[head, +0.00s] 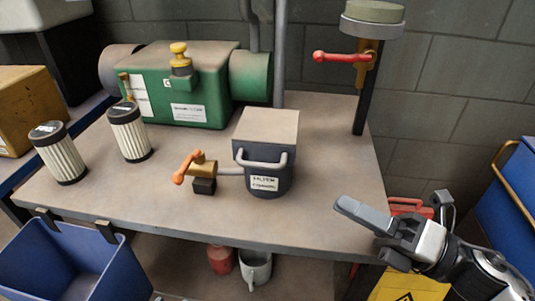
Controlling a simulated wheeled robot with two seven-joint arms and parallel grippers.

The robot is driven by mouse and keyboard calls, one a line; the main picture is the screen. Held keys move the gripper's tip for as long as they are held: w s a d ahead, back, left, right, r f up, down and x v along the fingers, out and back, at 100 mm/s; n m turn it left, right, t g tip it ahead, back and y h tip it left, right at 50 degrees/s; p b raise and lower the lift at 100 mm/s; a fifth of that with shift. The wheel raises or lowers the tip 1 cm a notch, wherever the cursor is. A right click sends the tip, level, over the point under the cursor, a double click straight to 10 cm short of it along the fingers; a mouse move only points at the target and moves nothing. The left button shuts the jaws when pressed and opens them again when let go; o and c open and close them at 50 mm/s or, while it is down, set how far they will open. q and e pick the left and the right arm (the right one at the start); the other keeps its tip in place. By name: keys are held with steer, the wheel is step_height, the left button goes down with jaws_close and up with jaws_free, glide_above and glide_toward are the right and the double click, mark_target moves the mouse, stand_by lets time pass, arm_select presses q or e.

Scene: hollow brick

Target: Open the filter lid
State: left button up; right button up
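A dark grey filter housing (270,188) stands upright on the table. Its flat, square, brownish lid (268,127) lies closed on top. A pale bar handle (262,163) crosses its front above a white label. A brass valve with an orange lever (186,166) joins its left side by a short pipe. My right gripper (345,207) is at the table's right front edge, apart from the housing and pointing left. Its fingers look close together, but I cannot tell if they are shut; nothing shows between them. My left gripper is not in view.
The table (300,222) has free room right of the housing. Two pleated filter cartridges (130,132) stand at left, before a green tank (190,88). A post with a red-handled valve (342,57) rises behind right. A blue bin (75,262) hangs at the front left.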

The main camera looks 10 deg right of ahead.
mark_target(269, 166)
steer(key=p+x, duration=0.3)
steer(key=x, duration=1.1)
steer(key=shift+s+r+p, duration=0.1)
steer(key=shift+p, duration=0.2)
jaws_close()
